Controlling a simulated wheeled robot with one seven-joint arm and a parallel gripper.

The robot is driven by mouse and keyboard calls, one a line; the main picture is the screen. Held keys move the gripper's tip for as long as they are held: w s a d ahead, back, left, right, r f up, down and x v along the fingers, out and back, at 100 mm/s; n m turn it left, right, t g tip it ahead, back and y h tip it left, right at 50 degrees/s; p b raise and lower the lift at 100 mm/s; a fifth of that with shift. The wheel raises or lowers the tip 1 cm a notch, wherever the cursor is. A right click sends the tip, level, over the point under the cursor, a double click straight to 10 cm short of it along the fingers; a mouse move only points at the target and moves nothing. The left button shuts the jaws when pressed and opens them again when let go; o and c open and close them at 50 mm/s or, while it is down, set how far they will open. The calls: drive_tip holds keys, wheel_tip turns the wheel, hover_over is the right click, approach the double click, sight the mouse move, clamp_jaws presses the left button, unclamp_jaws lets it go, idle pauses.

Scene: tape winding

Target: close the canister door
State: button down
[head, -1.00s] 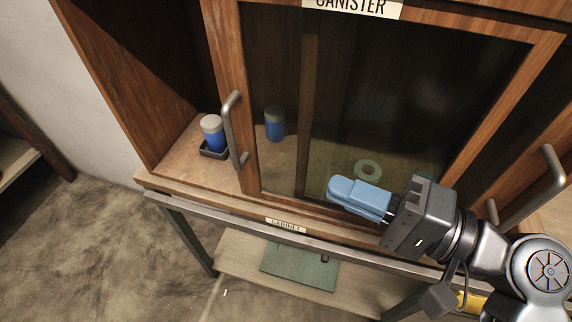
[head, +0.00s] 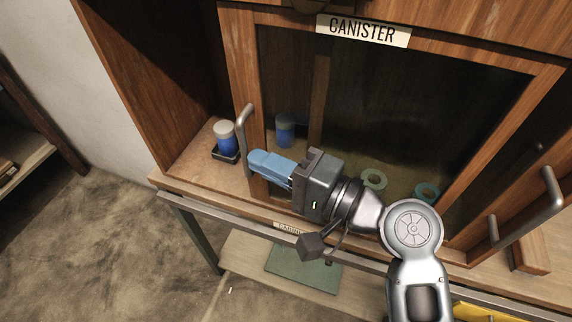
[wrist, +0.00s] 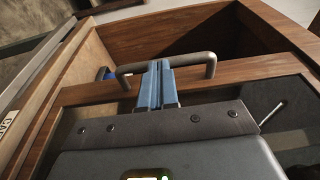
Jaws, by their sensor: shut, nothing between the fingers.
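The canister door (head: 317,88) is a wood-framed glass panel under a "CANISTER" label (head: 362,30). An open cabinet bay shows to its left. Its grey bar handle (head: 243,137) is on the left stile, and also shows in the wrist view (wrist: 129,69). My gripper (head: 252,163) has blue fingers, shut and empty, with their tips close to the handle's lower part. In the wrist view the shut fingers (wrist: 157,66) overlap the handle bar; I cannot tell whether they touch it.
A blue canister with a pale lid (head: 225,137) stands in a dark tray in the open bay. A similar blue shape (head: 285,130) and two pale green rings (head: 374,180) show at the glass. Another handle (head: 549,192) is at the right. A green mat (head: 303,271) lies on the lower shelf.

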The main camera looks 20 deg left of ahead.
drive_tip(key=shift+a, duration=0.15)
drive_tip(key=s+b+x, duration=0.1)
drive_tip(key=s+x, duration=0.1)
drive_tip(key=x, duration=0.9)
drive_tip(key=s+a+b+x, duration=0.1)
drive_tip(key=s+x, duration=0.1)
drive_tip(key=x, duration=0.8)
drive_tip(key=shift+a, duration=0.45)
drive_tip(key=shift+r, duration=0.15)
